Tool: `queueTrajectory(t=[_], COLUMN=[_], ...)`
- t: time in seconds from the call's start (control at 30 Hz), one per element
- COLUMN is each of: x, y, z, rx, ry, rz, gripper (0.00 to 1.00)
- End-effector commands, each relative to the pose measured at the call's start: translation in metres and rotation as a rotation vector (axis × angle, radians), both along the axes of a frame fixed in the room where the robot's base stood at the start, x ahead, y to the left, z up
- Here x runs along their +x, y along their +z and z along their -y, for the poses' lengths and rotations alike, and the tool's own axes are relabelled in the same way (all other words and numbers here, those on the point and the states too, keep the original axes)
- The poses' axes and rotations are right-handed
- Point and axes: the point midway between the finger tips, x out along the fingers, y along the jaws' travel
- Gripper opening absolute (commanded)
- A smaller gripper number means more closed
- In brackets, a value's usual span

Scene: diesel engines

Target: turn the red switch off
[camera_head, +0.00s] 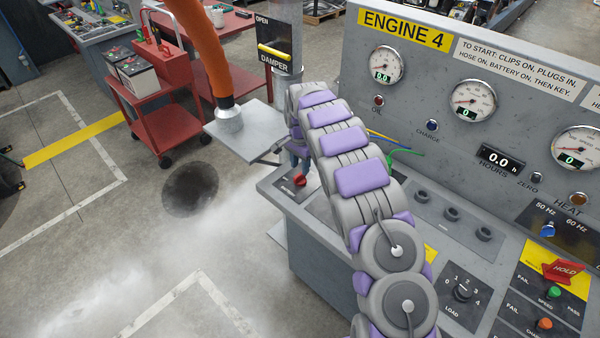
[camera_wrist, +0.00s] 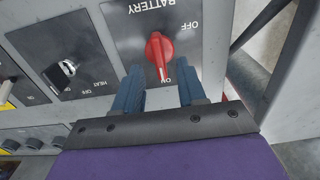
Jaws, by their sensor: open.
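The red switch (camera_wrist: 158,50) is a rotary knob on a dark plate marked BATTERY in the wrist view. Its narrow end points at the ON label, with OFF to the upper right. In the head view the red switch (camera_head: 300,181) sits at the left end of the grey console. My gripper (camera_wrist: 163,82) is open, with two blue fingers either side of the knob's narrow end and a gap showing on both sides. No contact is visible. In the head view my arm hides most of the gripper.
The engine panel (camera_head: 480,75) with gauges rises behind my arm. A red HOLD tag (camera_head: 562,271) lies at the right. A red cart (camera_head: 160,110) stands left; the floor between is clear apart from haze and a dark patch.

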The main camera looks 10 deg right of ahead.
Motion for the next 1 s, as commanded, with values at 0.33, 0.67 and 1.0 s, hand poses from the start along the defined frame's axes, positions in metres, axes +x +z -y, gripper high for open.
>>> queueTrajectory(t=[0.33, 0.67, 1.0], x=[0.000, 0.000, 0.000], y=[-0.033, -0.034, -0.034], z=[0.000, 0.000, 0.000], rx=[0.000, 0.000, 0.000], ry=[0.000, 0.000, 0.000], rz=[0.002, 0.001, 0.001], gripper=[0.40, 0.37, 0.04])
